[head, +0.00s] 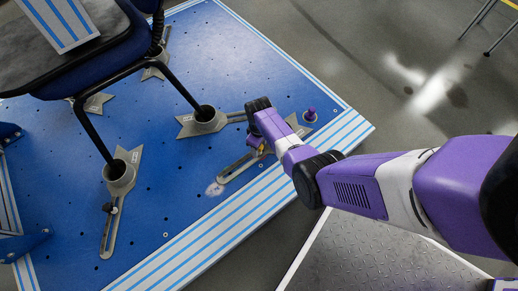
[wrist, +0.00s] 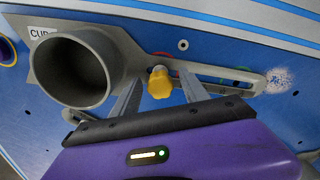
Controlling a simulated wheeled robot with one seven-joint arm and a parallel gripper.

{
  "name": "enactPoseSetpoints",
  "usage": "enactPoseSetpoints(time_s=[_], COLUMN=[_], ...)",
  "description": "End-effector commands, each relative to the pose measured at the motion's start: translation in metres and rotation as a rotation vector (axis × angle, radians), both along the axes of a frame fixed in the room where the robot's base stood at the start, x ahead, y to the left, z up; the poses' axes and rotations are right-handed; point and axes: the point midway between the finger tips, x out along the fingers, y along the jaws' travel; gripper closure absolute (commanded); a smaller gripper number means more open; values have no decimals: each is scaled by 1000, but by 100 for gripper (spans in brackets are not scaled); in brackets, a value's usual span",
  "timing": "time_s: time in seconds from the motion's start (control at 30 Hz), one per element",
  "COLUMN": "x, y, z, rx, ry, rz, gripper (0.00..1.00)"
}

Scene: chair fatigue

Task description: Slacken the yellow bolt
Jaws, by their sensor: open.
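The yellow bolt (wrist: 159,84) stands in the slot of a grey clamp plate (wrist: 215,82) in the wrist view. My gripper (wrist: 160,80) is open, with one grey finger on each side of the bolt head. A gap shows between the head and each finger; I cannot tell how deep the fingertips reach around it. In the head view a small yellow spot, probably the bolt, shows beside my arm over the slotted plate (head: 238,168). My gripper is mostly hidden there.
A round grey cup (wrist: 75,68) stands on the plate just left of the bolt. Blue perforated platform (head: 165,195) lies around it. The chair (head: 75,50) stands in other cups at the left. A purple knob (head: 310,115) is near the right edge.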

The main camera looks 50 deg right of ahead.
Motion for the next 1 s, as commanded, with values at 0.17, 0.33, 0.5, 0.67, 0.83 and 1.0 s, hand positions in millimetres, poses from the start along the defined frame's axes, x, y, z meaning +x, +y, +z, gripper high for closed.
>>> enactPoseSetpoints(time_s=[0.17,0.33,0.5,0.67,0.83,1.0], x=[0,0,0,0,0,0], y=[0,0,1,0,0,0], z=[0,0,1,0,0,0], rx=[0,0,-1,-1,-1,-1], ry=[0,0,0,0,0,0], rz=[-41,-43,-178,-340,-391,-391], gripper=[47,47,47,47,47,47])
